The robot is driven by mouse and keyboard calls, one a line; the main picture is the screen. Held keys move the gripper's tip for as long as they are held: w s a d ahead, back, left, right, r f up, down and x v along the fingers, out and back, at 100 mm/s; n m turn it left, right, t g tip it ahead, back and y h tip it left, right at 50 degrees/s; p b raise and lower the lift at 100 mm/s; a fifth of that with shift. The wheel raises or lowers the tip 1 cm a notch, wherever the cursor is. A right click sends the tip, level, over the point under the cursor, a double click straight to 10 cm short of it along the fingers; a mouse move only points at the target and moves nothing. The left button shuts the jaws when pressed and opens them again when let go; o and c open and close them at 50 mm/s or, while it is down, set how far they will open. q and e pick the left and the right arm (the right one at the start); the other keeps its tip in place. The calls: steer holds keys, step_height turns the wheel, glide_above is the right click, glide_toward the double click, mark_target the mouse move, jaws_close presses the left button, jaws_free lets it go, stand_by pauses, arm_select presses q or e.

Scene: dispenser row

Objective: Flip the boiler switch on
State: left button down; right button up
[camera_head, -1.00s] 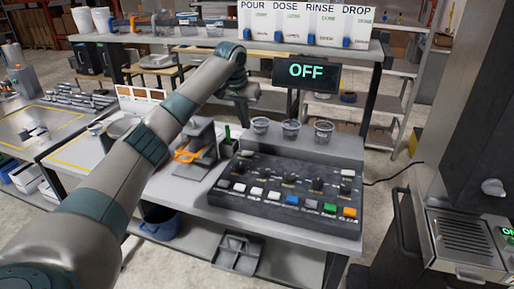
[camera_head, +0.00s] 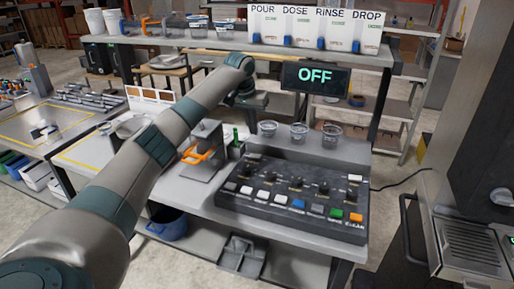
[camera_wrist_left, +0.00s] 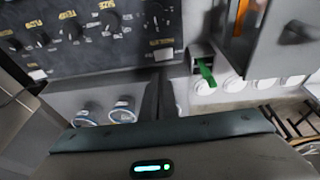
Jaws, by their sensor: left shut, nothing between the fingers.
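A dark control panel (camera_head: 285,213) with several knobs and a row of coloured buttons lies on the grey bench. It also shows at the top of the left wrist view (camera_wrist_left: 95,35). A black display (camera_head: 315,78) behind it reads OFF in green. I cannot tell which control is the boiler switch, as the labels are too small. My left gripper (camera_head: 254,101) is above the back of the bench, beyond the panel and left of the display. Its dark fingers (camera_wrist_left: 160,97) are together and empty in the left wrist view. My right gripper is not in view.
Several clear cups (camera_head: 299,133) stand behind the panel. A grey stand (camera_head: 203,150) with an orange part is left of it. A steel machine (camera_head: 468,243) stands at the right.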

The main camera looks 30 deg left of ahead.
arm_select(q)
steer(key=p, duration=0.3)
glide_above(255, 155)
steer(key=d, duration=0.1)
steer(key=f, duration=0.5)
steer(key=s+f, duration=0.1)
steer(key=f, duration=0.2)
steer(key=shift+d+f, duration=0.1)
steer(key=shift+d, duration=0.05)
steer(key=shift+d+f, duration=0.1)
steer(key=shift+f, duration=0.9)
steer(key=shift+d+f+y+p, duration=0.15)
steer(key=shift+y+p, duration=0.15)
steer(key=shift+p, duration=0.35)
steer(key=shift+s+a+r+p, duration=0.1)
steer(key=shift+a+p, duration=0.1)
steer(key=shift+a, duration=0.2)
steer(key=shift+a+r+p, duration=0.1)
steer(key=shift+a+p, duration=0.05)
steer(key=shift+a, duration=0.25)
